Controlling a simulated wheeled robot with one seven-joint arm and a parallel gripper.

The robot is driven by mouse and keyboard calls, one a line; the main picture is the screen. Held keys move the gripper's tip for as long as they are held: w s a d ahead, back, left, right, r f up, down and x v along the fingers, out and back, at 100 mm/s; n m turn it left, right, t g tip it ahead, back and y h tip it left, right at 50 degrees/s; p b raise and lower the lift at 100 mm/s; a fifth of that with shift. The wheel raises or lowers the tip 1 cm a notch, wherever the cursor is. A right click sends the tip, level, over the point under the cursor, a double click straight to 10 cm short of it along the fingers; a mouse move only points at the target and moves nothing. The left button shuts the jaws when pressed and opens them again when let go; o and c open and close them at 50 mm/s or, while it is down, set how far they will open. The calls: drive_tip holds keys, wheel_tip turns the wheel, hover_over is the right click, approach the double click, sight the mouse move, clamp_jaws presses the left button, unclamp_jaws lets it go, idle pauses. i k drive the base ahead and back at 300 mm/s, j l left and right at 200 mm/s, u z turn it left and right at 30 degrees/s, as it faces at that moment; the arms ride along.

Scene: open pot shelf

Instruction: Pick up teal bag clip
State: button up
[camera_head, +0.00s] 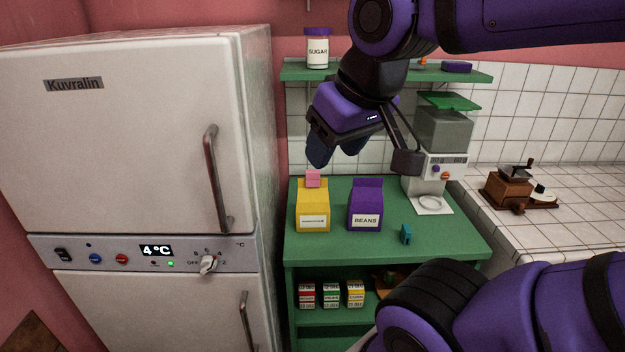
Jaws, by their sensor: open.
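The teal bag clip (406,234) stands on the green shelf top near its front, to the right of the purple beans bag. My gripper (335,155) is open and hangs above the rear of the shelf top, over the gap between the yellow bag and the purple bag. It is up and to the left of the teal clip, apart from it. The gap between the fingertips is only partly visible. Nothing shows between the fingers.
A yellow bag (313,207) with a pink clip (313,178) and a purple beans bag (365,207) stand left of the teal clip. A grinder (432,160) stands behind it. A sugar jar (317,50) sits on the upper shelf (295,73). A fridge (120,150) borders the left.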

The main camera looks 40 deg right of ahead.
sight(405, 233)
drive_tip(key=z, duration=1.4)
